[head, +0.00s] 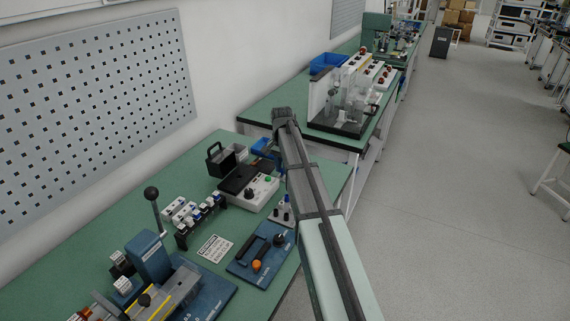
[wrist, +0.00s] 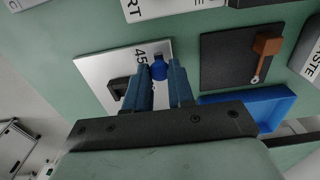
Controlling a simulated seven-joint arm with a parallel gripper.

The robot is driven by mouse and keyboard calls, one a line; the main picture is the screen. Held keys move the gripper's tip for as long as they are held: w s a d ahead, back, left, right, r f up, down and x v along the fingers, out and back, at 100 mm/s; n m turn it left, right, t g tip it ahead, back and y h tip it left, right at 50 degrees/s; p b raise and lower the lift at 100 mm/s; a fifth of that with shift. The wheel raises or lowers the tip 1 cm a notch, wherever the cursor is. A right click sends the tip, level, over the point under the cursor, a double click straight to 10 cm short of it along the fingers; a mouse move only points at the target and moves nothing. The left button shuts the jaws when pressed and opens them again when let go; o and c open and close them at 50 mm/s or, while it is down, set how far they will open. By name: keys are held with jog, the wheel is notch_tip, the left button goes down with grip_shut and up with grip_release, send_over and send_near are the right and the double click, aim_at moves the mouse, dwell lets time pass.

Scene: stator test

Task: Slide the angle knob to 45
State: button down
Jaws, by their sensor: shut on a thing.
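The angle knob (wrist: 158,71) is a small blue piece on a pale plate (wrist: 98,66) in the wrist view. My gripper (wrist: 160,75) has its two blue fingers on either side of the knob and is shut on it. A black "45" mark (wrist: 140,58) is printed on the plate, just left of the knob. A black block (wrist: 119,86) sits at the plate's left side. The fingers hide the lower part of the knob and some of the plate. In the head view my arm hides the plate and the knob.
A blue tray (wrist: 278,101) and a black panel with an orange-brown lever (wrist: 267,46) lie to the right in the wrist view. In the head view, a blue panel with black handles (head: 246,270) and other devices crowd the green bench (head: 195,160).

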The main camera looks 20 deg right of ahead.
aim_at(282, 169)
jog(key=c, duration=1)
grip_release()
jog(key=shift+s+a, duration=0.1)
jog(key=shift+o, duration=0.2)
notch_tip(282, 169, up, 14)
jog(key=shift+f, duration=0.1)
